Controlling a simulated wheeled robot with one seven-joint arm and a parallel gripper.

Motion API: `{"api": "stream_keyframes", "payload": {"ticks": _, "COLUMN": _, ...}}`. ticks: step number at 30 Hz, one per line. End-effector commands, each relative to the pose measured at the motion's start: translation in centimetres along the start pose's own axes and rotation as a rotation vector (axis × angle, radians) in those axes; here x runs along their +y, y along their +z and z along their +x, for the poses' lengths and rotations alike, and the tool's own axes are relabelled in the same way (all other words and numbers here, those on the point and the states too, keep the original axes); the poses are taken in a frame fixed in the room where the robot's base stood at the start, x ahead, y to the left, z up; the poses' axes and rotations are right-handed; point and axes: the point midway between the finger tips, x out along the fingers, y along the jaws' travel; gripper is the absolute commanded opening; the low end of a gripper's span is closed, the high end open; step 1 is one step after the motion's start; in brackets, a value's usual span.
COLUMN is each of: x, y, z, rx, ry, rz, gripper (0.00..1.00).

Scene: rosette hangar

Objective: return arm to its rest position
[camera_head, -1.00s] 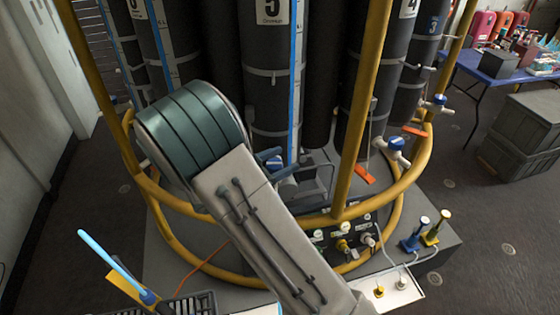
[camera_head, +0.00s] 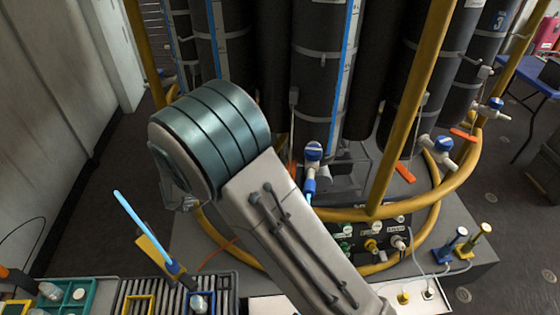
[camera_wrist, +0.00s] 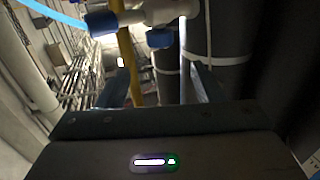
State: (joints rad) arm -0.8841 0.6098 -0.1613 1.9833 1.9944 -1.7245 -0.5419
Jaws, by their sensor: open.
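My arm crosses the middle of the head view, from the lower right up to a green-banded joint. My gripper (camera_wrist: 158,78) shows in the wrist view with its two fingers apart and nothing between them. In the head view I cannot make it out clearly behind the arm. A white valve with blue caps (camera_wrist: 140,17) is in front of the fingers, near the top of the wrist view; I cannot tell the gap between them. A blue-handled valve (camera_head: 313,152) shows just right of my arm in the head view.
Dark cylinders (camera_head: 320,65) stand inside a yellow ring rail (camera_head: 455,190) with yellow posts. A gauge panel (camera_head: 372,238) is right of my arm. Trays (camera_head: 75,292) and a thin blue stick (camera_head: 143,227) are at lower left. Bare floor (camera_head: 512,232) lies right.

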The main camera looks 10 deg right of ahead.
Motion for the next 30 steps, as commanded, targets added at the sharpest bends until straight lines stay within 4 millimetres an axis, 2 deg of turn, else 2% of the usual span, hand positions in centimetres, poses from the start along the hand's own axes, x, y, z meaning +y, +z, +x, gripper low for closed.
{"api": "stream_keyframes", "payload": {"ticks": 13, "x": 0.0, "y": 0.0, "z": 0.0, "rx": 0.000, "ry": 0.000, "rz": 0.000, "gripper": 0.61}}
{"api": "stream_keyframes", "payload": {"ticks": 17, "x": -0.7, "y": -0.2, "z": 0.7, "rx": -0.025, "ry": -0.031, "rz": 0.021, "gripper": 0.61}}
{"api": "stream_keyframes", "payload": {"ticks": 20, "x": -2.4, "y": -0.7, "z": 2.1, "rx": -0.091, "ry": -0.116, "rz": 0.069, "gripper": 0.61}}
{"api": "stream_keyframes", "payload": {"ticks": 24, "x": -6.1, "y": -1.9, "z": 4.5, "rx": -0.234, "ry": -0.322, "rz": 0.165, "gripper": 0.61}}
{"api": "stream_keyframes", "payload": {"ticks": 30, "x": -10.0, "y": -4.6, "z": 5.7, "rx": -0.429, "ry": -0.642, "rz": 0.246, "gripper": 0.61}}
